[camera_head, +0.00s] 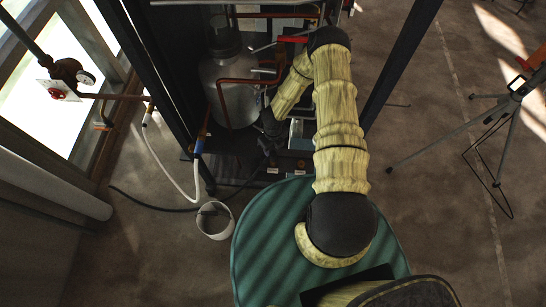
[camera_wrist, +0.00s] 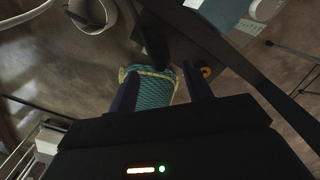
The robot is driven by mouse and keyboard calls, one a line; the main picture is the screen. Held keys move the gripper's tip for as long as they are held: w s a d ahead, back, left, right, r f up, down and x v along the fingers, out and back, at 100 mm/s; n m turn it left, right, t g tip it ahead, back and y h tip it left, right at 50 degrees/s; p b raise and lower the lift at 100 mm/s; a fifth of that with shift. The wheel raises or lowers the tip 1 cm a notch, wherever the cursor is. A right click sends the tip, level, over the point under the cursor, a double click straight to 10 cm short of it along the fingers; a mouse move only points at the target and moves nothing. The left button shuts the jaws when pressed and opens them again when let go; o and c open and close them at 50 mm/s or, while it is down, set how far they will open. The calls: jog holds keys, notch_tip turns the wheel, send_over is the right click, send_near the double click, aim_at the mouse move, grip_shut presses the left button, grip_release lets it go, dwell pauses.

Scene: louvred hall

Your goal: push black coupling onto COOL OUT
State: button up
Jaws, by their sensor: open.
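My gripper (camera_head: 268,128) is at the dark equipment frame, low beside the grey tank. In the wrist view my gripper (camera_wrist: 160,68) shows two dark fingers spread apart, with a teal surface visible between them. I see nothing clearly held. A black hose (camera_head: 180,209) runs along the floor toward the frame's base below my gripper. Its black coupling cannot be told apart from the dark parts there. An orange ring (camera_wrist: 206,72) sits on a dark panel just right of the right finger. Small white labels (camera_head: 272,170) are on the frame's base, unreadable, so COOL OUT cannot be identified.
A white hose (camera_head: 172,174) with a blue end hangs left of the frame. A white bucket (camera_head: 215,220) stands on the floor. A tripod (camera_head: 512,100) stands at right. A pipe with a gauge (camera_head: 86,78) is on the left wall. The floor between frame and tripod is mostly open.

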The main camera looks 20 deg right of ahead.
aim_at(273, 154)
jog(key=shift+f+b, duration=2.85)
jog(key=shift+f, duration=1.3)
jog(key=shift+c, duration=0.9)
grip_shut()
